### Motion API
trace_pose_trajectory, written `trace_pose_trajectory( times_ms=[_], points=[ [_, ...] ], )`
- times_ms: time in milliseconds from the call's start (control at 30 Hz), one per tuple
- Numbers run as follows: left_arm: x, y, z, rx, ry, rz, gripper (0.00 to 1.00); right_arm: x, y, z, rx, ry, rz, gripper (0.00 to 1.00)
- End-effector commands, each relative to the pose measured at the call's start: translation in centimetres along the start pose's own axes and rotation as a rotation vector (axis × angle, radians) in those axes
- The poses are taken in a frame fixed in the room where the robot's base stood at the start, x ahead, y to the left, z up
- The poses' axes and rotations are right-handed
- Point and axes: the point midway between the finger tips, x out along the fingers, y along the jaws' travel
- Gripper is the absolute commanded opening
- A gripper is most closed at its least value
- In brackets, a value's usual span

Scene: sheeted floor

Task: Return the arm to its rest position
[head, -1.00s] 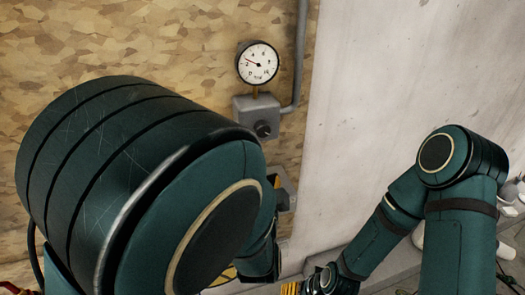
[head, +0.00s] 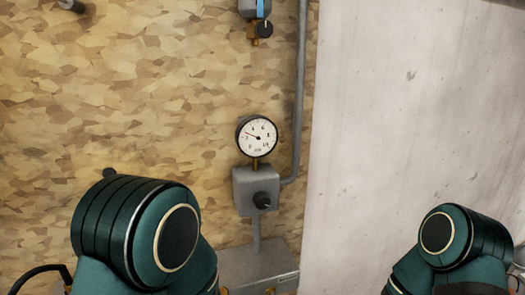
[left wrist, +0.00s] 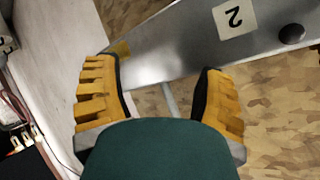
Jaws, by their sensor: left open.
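My left arm shows at the lower left of the head view, as a dark green elbow in front of the chipboard wall; its gripper is below the picture there. In the left wrist view my left gripper (left wrist: 160,98) is open, its two yellow ribbed fingers wide apart with nothing between them. A metal plate with a label "2" lies beyond the fingertips. My right arm's green elbow is at the lower right of the head view; its gripper is not in view.
A round dial gauge (head: 257,136) sits above a grey box with a black knob (head: 262,200) on the chipboard wall (head: 150,90). A conduit (head: 300,90) runs beside them. A pale wall panel (head: 420,110) fills the right. A small valve (head: 263,28) is at the top.

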Motion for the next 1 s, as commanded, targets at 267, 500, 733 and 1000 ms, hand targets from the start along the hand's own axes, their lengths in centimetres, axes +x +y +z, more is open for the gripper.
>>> trace_pose_trajectory(
  times_ms=[267, 500, 733, 1000],
  points=[
    [0.6, 4.0, 11.4, -0.388, -0.356, 0.232, 0.7, 0.9, 0.3, 0.3, -0.001, -0.005, 0.0, 0.7],
    [-1.8, 7.8, 18.3, -0.735, -0.667, 0.383, 0.7, 1.6, 0.6, 0.6, -0.003, -0.009, 0.001, 0.7],
    [-3.6, 9.3, 20.5, -0.887, -0.811, 0.44, 0.7, 1.9, 0.7, 0.6, -0.003, -0.011, 0.001, 0.7],
    [-3.8, 9.4, 20.6, -0.9, -0.824, 0.445, 0.7, 1.9, 0.7, 0.7, -0.003, -0.011, 0.001, 0.7]
  ],
)
